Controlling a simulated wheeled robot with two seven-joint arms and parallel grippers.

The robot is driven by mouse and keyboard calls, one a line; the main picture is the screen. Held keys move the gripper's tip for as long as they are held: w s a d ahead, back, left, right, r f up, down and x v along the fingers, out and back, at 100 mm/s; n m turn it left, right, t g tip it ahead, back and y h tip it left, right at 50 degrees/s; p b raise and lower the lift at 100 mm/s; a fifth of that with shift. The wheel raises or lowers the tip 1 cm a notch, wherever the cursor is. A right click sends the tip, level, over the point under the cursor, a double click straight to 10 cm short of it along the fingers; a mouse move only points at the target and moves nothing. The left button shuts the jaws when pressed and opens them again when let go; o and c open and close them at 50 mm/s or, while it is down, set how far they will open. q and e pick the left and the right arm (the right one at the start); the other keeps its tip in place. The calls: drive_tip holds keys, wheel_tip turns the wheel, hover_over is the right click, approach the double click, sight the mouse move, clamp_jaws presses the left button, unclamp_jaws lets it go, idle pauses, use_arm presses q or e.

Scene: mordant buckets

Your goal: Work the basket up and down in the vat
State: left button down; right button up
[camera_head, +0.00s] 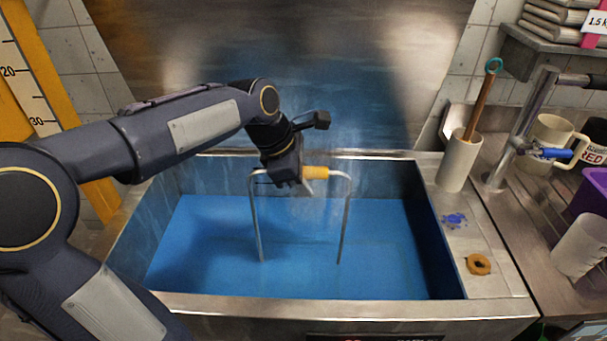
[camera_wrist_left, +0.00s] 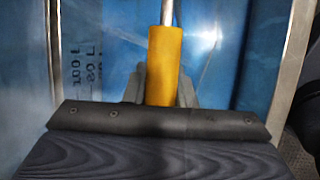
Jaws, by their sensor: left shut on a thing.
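The vat (camera_head: 420,307) is a steel tub filled with blue liquid (camera_head: 300,275). The basket's handle is a steel bail (camera_head: 343,222) with a yellow grip (camera_head: 316,172); its two legs run down into the liquid, and the basket itself is hidden below the surface. My left gripper (camera_head: 298,174) is shut on the yellow grip above the liquid. In the left wrist view the yellow grip (camera_wrist_left: 164,62) sits between the fingers (camera_wrist_left: 161,88). My right gripper is not in view.
A white holder (camera_head: 459,165) with a wooden-handled tool (camera_head: 480,100) stands at the vat's right rim, near a brown ring (camera_head: 478,264). A tap (camera_head: 525,125), mugs (camera_head: 551,135) and a purple tub (camera_head: 592,195) are farther right. A metal panel (camera_head: 270,70) rises behind.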

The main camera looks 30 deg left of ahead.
use_arm(q)
drive_tip(key=shift+f+b, duration=1.45)
drive_tip(key=shift+f, duration=1.05)
